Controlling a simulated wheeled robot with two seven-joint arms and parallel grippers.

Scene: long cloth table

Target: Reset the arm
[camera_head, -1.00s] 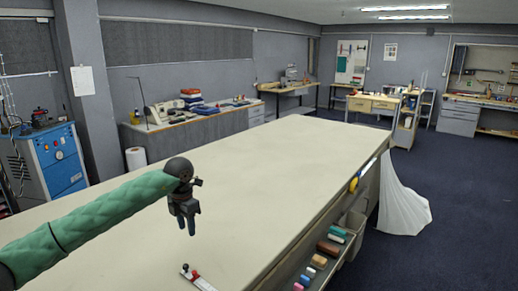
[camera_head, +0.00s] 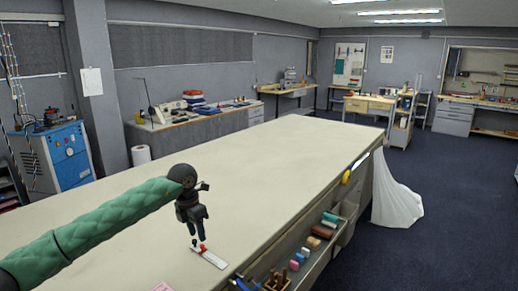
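My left arm comes in from the left in a green padded sleeve and reaches over the cloth table (camera_head: 290,150). Its dark gripper (camera_head: 197,238) points down, with two fingers showing a narrow gap between them. No object shows between the fingers. In the picture the fingertips sit right by the end of a small white bar with red and black parts (camera_head: 212,258) on the table. I cannot tell whether they touch it. My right gripper is not in view.
Open bins with colored blocks (camera_head: 322,231) and tools run along the table's right side. A white cloth (camera_head: 395,195) hangs to the floor there. A pink piece (camera_head: 163,287) lies at the bottom edge. The table's middle and far part are clear.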

